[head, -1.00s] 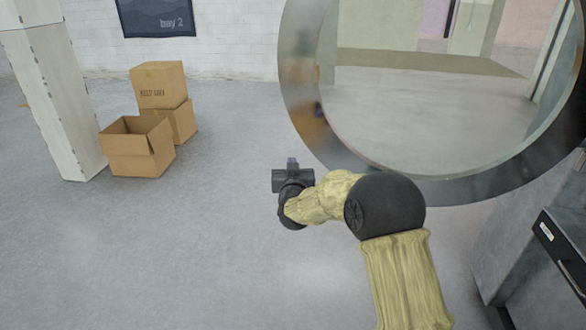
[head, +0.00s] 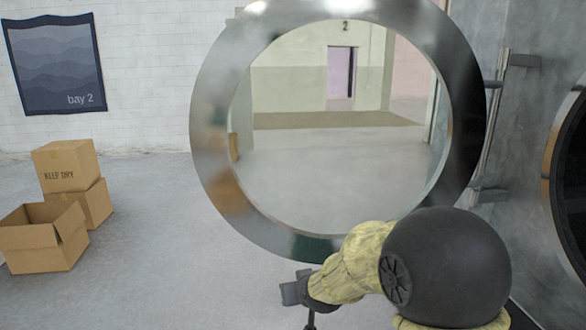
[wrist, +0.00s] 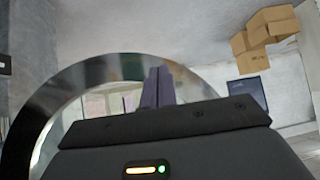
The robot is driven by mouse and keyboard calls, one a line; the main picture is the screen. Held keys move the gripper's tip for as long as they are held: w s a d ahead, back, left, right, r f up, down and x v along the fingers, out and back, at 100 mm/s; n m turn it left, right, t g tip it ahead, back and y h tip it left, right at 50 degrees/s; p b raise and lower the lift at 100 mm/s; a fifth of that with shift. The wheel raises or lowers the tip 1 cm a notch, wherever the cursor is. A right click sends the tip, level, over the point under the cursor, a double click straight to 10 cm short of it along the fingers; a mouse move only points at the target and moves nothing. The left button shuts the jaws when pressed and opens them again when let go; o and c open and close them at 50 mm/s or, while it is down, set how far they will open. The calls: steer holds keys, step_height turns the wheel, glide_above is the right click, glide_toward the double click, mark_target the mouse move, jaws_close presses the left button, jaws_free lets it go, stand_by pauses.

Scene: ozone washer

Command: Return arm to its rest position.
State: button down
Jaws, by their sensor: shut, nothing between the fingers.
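My gripper (head: 296,288) is low in the middle of the head view, at the end of my bent arm, in front of the lower rim of a round door. Its fingers show in the wrist view (wrist: 158,88), pressed together with nothing between them. In the head view the fingers are hard to make out against the dark gripper body. The round door (head: 210,125) has a wide metal ring and a clear centre, and it stands swung open. It also shows behind the fingers in the wrist view (wrist: 75,82). I cannot tell the gap between arm and door.
The door's hinge bracket (head: 492,130) joins a grey machine front at the right, with its dark round opening (head: 572,190) at the edge. Cardboard boxes (head: 68,165) stand at the left, below a "bay 2" banner (head: 55,62). The floor between boxes and door is clear.

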steer(key=s+d+f+m+g+h, duration=0.1)
steer(key=s+d+g, duration=0.2)
steer(key=s+d, duration=0.4)
steer(key=s+d+f+m+g+h+p, duration=0.1)
steer(key=s+d, duration=0.6)
steer(key=s, duration=0.8)
steer(key=shift+f+m+g+p, duration=0.25)
steer(key=shift+m+g, duration=0.25)
steer(key=shift+g, duration=0.7)
steer(key=shift+d, duration=0.1)
steer(key=shift+w, duration=0.1)
